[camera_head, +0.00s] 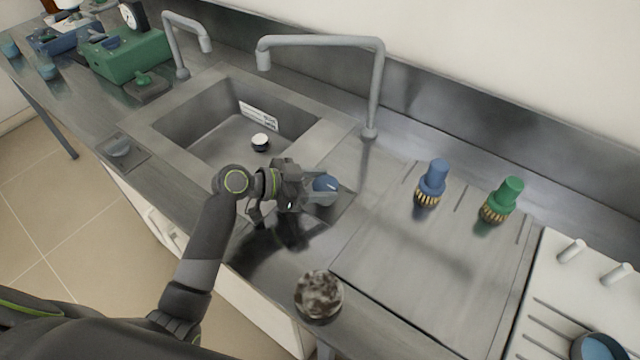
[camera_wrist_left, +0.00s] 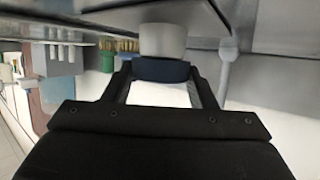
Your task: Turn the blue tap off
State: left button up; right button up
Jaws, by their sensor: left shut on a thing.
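The blue tap (camera_head: 326,184) is a round blue knob on a plate at the right front corner of the sink, below the tall grey faucet (camera_head: 376,90). My left gripper (camera_head: 312,190) reaches it from the left and is shut on the knob. The wrist hides part of the knob. In the left wrist view the dark blue knob (camera_wrist_left: 160,71) sits between the two fingers, with its pale grey base (camera_wrist_left: 162,42) beyond it. No water shows at the faucet's spout. My right gripper is not in view.
A steel sink (camera_head: 190,135) holds a small black and white round thing (camera_head: 260,141). A speckled round object (camera_head: 319,295) is near the front edge. Green equipment (camera_head: 125,55) stands at back left.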

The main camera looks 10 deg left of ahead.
pick_arm(q)
jog(key=o, duration=1)
jog(key=shift+c, duration=0.2)
jog(key=shift+s+a+r, duration=0.15)
jog(key=shift+s+a, duration=0.1)
jog(key=shift+a, duration=0.25)
jog(key=b+v, duration=0.3)
jog(key=v, duration=1.3)
jog(key=shift+s, duration=0.15)
jog(key=shift+a, duration=0.1)
